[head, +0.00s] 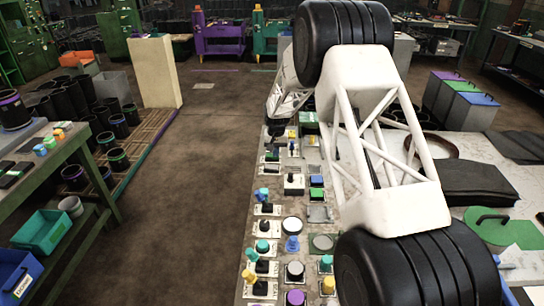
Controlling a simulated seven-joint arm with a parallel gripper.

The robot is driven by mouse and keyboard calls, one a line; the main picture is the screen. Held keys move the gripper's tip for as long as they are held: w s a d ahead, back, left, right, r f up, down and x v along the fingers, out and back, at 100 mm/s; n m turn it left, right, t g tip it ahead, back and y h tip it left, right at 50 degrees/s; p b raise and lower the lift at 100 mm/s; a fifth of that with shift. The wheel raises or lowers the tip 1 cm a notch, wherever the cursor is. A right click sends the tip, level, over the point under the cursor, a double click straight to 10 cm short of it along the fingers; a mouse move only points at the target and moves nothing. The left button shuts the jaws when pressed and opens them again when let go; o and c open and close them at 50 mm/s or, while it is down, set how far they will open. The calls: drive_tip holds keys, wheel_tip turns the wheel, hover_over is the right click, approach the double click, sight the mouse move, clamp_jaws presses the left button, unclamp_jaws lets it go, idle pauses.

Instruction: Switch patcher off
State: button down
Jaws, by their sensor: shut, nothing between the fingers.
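A long grey control panel (262,222) runs away from me in the middle of the head view. It carries rows of switches, knobs and buttons on small plates. Labels are too small to read, so I cannot tell which control is the patcher. Several black-based switches with coloured knobs stand along its left side, among them one with a light blue knob (262,194) and one with a yellow knob (248,275). My gripper (276,131) is a small dark shape at the panel's far end, below my white arm link. It is shut and empty. Its contact with any control cannot be made out.
My arm hides much of the panel's right side. Open floor (190,215) lies between.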

drive_tip(key=shift+r, duration=3.5)
drive_tip(key=shift+r, duration=0.1)
drive_tip(key=s+d+r, duration=0.5)
drive_tip(key=s+r, duration=0.3)
drive_tip(key=s, duration=0.1)
drive_tip(key=s+d+r+t, duration=0.1)
drive_tip(key=s+d+r, duration=0.5)
drive_tip(key=s, duration=0.4)
drive_tip(key=s+d+r, duration=0.3)
drive_tip(key=s+r, duration=0.6)
drive_tip(key=s+d, duration=0.2)
drive_tip(key=s, duration=0.9)
drive_tip(key=s+d+t, duration=0.1)
drive_tip(key=s+d, duration=0.2)
drive_tip(key=s, duration=0.9)
drive_tip(key=s+d+f, duration=0.1)
drive_tip(key=s+d, duration=0.2)
drive_tip(key=s, duration=0.9)
drive_tip(key=shift+s+t, duration=0.25)
drive_tip(key=shift+t, duration=0.05)
